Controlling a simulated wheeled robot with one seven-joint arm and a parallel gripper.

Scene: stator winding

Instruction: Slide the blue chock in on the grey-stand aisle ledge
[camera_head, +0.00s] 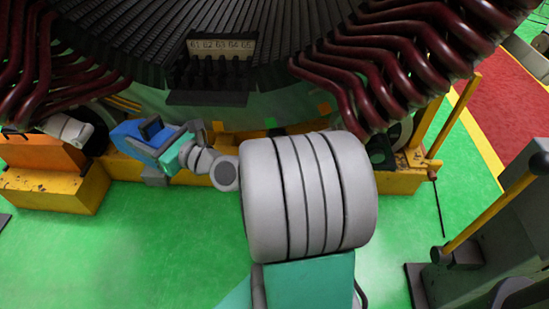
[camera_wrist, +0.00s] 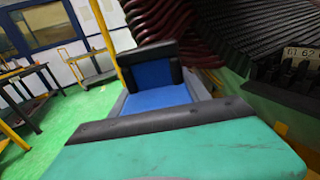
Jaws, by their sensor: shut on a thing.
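The blue chock (camera_head: 130,136) is in my gripper (camera_head: 168,137), low in front of the stator at centre left. In the wrist view the chock's blue face (camera_wrist: 155,97) shows between the two black finger pads, with a grey part beside it. My gripper is shut on it. The chock is close to the yellow base (camera_head: 225,148) under the stator; I cannot tell whether they touch. The grey stand (camera_head: 505,205) with a yellow lever is at the right, well away from the chock. I cannot identify the aisle ledge for certain, and my arm hides part of the base.
The stator's dark red coils (camera_head: 425,50) and slotted core overhang the chock. An orange block (camera_head: 38,152) sits on a yellow block (camera_head: 60,190) at left, beside a pale roller (camera_head: 68,130). The green floor in front is clear. A red floor strip (camera_head: 505,110) lies at right.

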